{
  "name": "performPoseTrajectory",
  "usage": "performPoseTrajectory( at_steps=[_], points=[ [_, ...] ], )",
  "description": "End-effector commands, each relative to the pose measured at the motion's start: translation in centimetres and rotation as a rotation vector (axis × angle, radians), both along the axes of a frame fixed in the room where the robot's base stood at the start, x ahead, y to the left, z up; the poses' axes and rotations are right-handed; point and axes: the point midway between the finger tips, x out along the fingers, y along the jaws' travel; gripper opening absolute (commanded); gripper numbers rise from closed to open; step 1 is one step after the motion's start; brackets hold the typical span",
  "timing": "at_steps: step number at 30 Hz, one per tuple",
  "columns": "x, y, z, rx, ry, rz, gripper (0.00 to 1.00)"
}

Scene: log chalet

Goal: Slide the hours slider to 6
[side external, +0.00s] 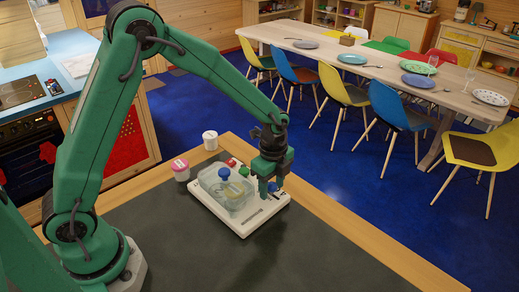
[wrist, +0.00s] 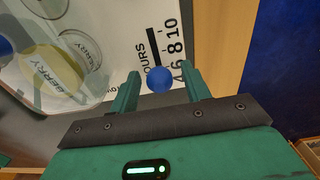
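A white appliance panel (side external: 239,228) lies on the dark table mat, with my gripper (side external: 272,179) reaching down over its right side. In the wrist view, the hours slider's round blue knob (wrist: 159,79) is between the fingers of my gripper (wrist: 160,88). The fingers are open, with a gap on each side of the knob. A black slot (wrist: 153,45) runs up from the knob beside the word HOURS and the numbers 10, 8, 6 and a partly hidden 4. The knob is by the low end of the visible scale, near 4; its exact mark is hidden.
A clear tub (side external: 228,193) with a blue knob (side external: 224,174) and a green one sits on the panel, left of my gripper. A pink-and-white jar (side external: 180,169) and a white cup (side external: 210,140) stand behind. The mat (side external: 310,262) in front is bare.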

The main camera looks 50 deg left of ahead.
Motion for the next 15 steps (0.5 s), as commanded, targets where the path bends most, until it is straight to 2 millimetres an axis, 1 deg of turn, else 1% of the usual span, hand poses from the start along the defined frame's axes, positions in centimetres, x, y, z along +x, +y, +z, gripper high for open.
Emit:
performPoseTrajectory(
  at_steps=[8,15],
  points=[
    [0.0,0.0,0.2,0.0,0.0,0.0,0.47],
    [0.0,0.0,1.5,0.0,-0.001,0.0,0.47]
  ],
)
